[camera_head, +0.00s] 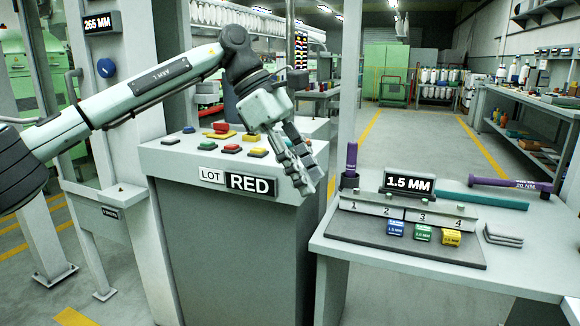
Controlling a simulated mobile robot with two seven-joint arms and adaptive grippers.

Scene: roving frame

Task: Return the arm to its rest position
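My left arm (150,85) comes in from the left, reaches across the picture and bends down at its wrist. My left gripper (304,180) hangs in the air in front of the right part of the grey button console (230,235), pointing down and right. Its fingers are seen at a slant, so their gap is unclear; no held thing shows. My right gripper is not in view.
A grey workbench (400,258) at the right carries a dark mat with a numbered rack (400,208), colored blocks, a "1.5 MM" display (408,184), a purple tool (510,185) and a teal bar (485,200). A post (348,80) stands behind the gripper. Open floor lies beyond.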

